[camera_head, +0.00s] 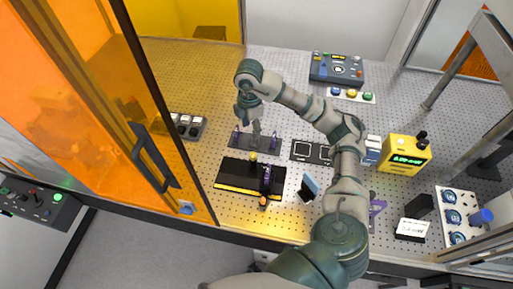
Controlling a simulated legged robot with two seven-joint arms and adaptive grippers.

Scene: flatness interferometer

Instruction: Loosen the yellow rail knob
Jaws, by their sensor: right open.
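A black rail stage (228,170) with a yellow front strip lies on the perforated table. A small yellow knob (253,157) stands at its back edge, near the middle. A purple upright part with a dark-and-orange end (263,201) sits on the rail to the right of the knob. My right gripper (256,142) points down just behind and above the yellow knob. It looks apart from the knob, though the gap is too small to judge well. Its jaws are open and seem empty. My left gripper is not in view.
A dark plate with purple posts (237,138) lies behind the rail. A tilted blue-grey block (309,187) is to the right. A yellow meter (404,155) and control box (337,69) stand farther off. An orange door panel (110,110) borders the left.

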